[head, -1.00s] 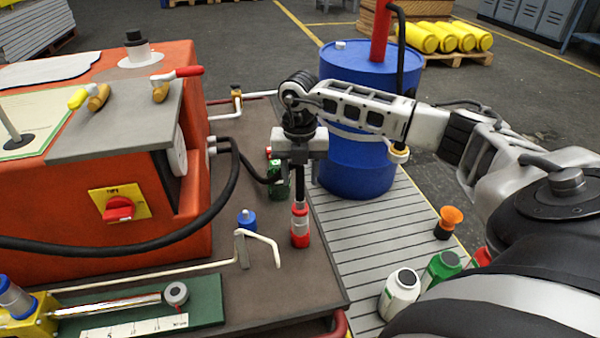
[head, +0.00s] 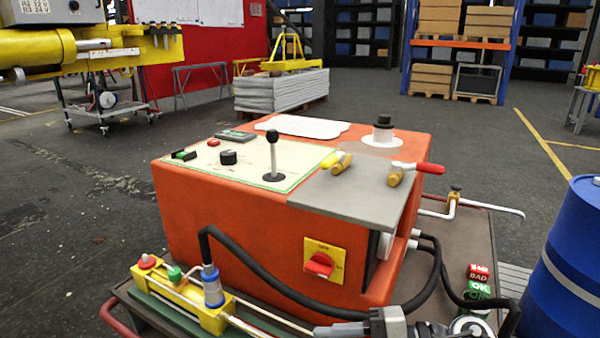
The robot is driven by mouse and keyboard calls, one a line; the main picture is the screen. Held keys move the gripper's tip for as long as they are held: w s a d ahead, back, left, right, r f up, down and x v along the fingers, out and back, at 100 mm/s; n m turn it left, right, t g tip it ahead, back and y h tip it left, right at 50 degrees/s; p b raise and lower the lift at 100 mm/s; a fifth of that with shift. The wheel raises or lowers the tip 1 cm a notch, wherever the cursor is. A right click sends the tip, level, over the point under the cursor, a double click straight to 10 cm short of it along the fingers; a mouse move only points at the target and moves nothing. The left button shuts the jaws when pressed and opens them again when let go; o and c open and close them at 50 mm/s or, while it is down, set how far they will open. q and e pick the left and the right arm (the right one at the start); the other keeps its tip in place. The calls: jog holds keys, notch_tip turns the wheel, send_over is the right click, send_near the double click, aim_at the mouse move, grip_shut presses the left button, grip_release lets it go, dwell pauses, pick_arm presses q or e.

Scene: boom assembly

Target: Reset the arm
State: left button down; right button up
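My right gripper (head: 345,330) is low at the bottom edge, in front of the orange console (head: 230,230). It is grey and points left, partly cut off by the frame. Whether its fingers are open or shut, or hold anything, is not clear. My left gripper is not in view. A yellow boom-like arm (head: 40,50) with a cylinder is at the upper left, partly cut off. The console top has a black upright joystick (head: 273,158), a black knob (head: 228,157) and a red button (head: 213,142). A red rotary switch (head: 319,264) is on its front.
A yellow valve block (head: 185,300) with a blue-capped cylinder (head: 212,287) is at the lower left. A black hose (head: 270,292) loops across the front. Red and green labelled blocks (head: 478,285) and a blue drum (head: 570,260) are at right. Open floor lies beyond the console.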

notch_tip(320, 180, up, 4)
jog(key=a+m+t+y, duration=0.3)
jog(key=m+t, duration=0.2)
jog(key=s+d+f+m+t+h, duration=0.2)
jog(key=s+d+f+m+h, duration=0.25)
jog(key=m, duration=0.65)
jog(key=s+d+f+m+t+h, duration=0.2)
jog(key=s+f+m+h, duration=0.3)
jog(key=m+h, duration=0.4)
pick_arm(q)
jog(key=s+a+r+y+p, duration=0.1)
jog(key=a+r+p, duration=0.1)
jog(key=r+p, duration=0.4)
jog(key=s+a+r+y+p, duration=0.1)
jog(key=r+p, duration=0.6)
jog(key=p, duration=0.8)
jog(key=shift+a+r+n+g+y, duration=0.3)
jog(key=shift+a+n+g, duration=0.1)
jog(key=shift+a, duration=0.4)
pick_arm(e)
jog(key=d+r+m+h, duration=0.1)
jog(key=d+r, duration=0.3)
jog(key=r, duration=0.8)
jog(key=shift+s+d+r+m+h, duration=0.2)
jog(key=shift+s+m+h, duration=0.05)
jog(key=shift+m+h, duration=0.2)
